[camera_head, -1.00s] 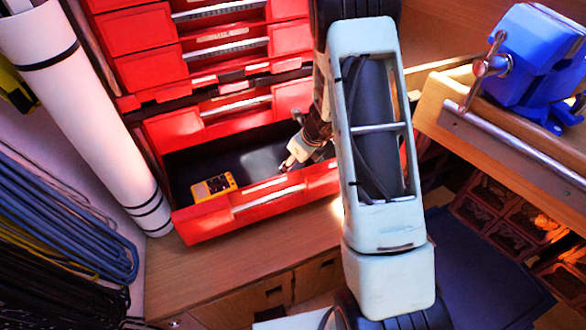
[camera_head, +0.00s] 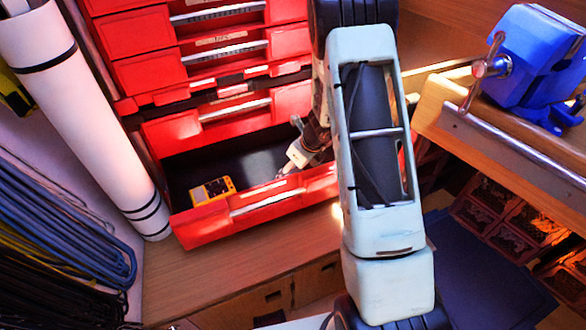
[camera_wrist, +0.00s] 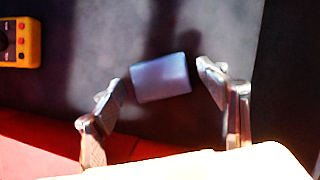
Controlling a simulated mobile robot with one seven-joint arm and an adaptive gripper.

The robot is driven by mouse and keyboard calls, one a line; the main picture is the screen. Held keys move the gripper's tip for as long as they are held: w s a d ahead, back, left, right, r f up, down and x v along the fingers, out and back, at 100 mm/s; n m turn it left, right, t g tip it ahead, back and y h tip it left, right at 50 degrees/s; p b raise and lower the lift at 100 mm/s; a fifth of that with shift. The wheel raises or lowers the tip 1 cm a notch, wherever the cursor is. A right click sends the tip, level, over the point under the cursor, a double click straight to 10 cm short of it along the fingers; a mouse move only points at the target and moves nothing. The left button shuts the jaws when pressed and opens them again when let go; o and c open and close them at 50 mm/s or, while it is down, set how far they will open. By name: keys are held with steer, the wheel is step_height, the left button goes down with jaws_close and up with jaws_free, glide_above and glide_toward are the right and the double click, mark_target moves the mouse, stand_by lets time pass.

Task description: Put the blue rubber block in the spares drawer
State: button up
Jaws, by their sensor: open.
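The block (camera_wrist: 160,77) looks pale blue-grey in the wrist view and lies within the open red drawer (camera_head: 275,206), over its dark floor. My gripper (camera_wrist: 163,77) is open, with one finger on each side of the block and narrow gaps between. I cannot tell for sure whether the block rests flat on the floor. In the head view my gripper (camera_head: 285,172) reaches down into the right part of the drawer, behind its front wall; the block is hidden there.
A yellow multimeter (camera_head: 212,190) lies in the drawer's left part and shows at the wrist view's left edge (camera_wrist: 20,42). Shut red drawers (camera_head: 215,55) rise above. A white roll (camera_head: 85,120) stands left. A blue vise (camera_head: 530,65) sits on the bench at right.

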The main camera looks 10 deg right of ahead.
steer(key=p+v, duration=0.4)
steer(key=v, duration=0.8)
